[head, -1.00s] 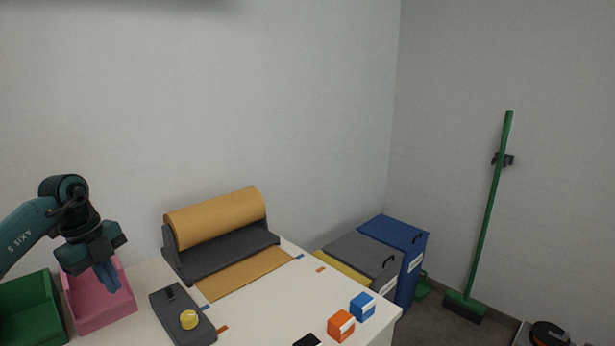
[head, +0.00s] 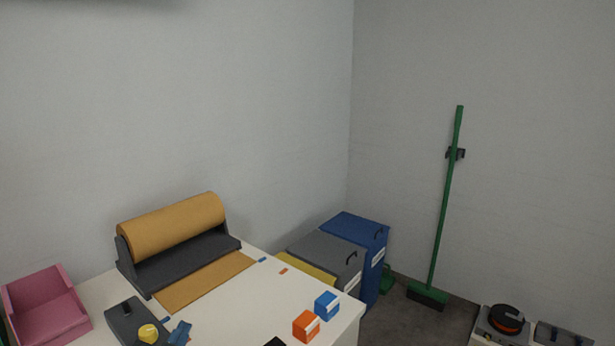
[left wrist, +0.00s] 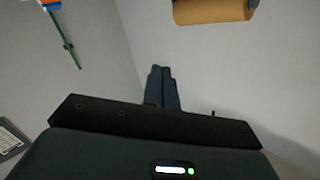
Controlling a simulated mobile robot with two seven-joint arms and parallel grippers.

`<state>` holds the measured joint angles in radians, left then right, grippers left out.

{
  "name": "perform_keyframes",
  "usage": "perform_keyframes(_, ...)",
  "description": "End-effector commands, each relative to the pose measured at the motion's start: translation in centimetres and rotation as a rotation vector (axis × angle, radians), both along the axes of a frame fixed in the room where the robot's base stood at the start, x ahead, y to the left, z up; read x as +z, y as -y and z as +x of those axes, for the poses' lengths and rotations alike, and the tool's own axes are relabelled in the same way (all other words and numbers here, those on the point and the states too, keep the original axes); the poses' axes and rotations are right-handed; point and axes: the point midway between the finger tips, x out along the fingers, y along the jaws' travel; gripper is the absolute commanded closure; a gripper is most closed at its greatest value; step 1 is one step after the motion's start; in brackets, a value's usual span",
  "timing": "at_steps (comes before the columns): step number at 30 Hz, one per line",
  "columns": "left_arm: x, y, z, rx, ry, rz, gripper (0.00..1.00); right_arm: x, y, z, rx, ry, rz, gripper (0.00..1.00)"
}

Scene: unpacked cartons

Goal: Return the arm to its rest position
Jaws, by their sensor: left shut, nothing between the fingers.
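Only the blue fingertips of my left gripper (head: 180,332) show in the head view, low at the bottom edge, beside the dark grey device with a yellow knob. The rest of that arm is out of the frame. In the left wrist view the dark fingers (left wrist: 162,88) are together with nothing between them. My right gripper is in neither view.
A white table (head: 235,305) bears a brown paper roll (head: 170,228), a pink bin (head: 45,308), the grey device (head: 125,322), an orange box (head: 306,326) and a blue box (head: 327,305). Lidded bins (head: 355,245) and a green broom (head: 444,200) stand beyond.

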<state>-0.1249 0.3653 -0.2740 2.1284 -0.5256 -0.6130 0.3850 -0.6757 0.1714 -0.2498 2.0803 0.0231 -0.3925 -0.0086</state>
Motion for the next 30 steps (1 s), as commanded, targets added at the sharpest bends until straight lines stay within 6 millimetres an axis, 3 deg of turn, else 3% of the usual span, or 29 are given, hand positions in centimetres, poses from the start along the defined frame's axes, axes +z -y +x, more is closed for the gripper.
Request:
perform_keyframes(1, -2.5, -0.6, -2.3, 0.063, -0.130, -0.050, 1.00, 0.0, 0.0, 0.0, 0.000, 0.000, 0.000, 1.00)
perform_keyframes(3, -5.5, -1.3, -5.4, 0.129, -0.306, -0.096, 1.00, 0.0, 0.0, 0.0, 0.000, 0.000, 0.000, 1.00)
perform_keyframes(9, -10.5, -1.2, -12.9, 0.190, -0.670, -0.163, 1.00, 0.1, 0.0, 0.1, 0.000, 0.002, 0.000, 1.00)
perform_keyframes(15, -12.7, -0.2, -18.8, 0.182, -0.917, -0.201, 1.00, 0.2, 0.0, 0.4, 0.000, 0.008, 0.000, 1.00)
perform_keyframes(22, -13.6, 1.1, -24.9, 0.141, -1.153, -0.232, 1.00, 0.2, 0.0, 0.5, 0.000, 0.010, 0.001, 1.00)
perform_keyframes(30, -15.4, 2.5, -22.2, 0.074, -1.021, -0.250, 1.00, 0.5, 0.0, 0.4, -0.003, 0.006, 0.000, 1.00)
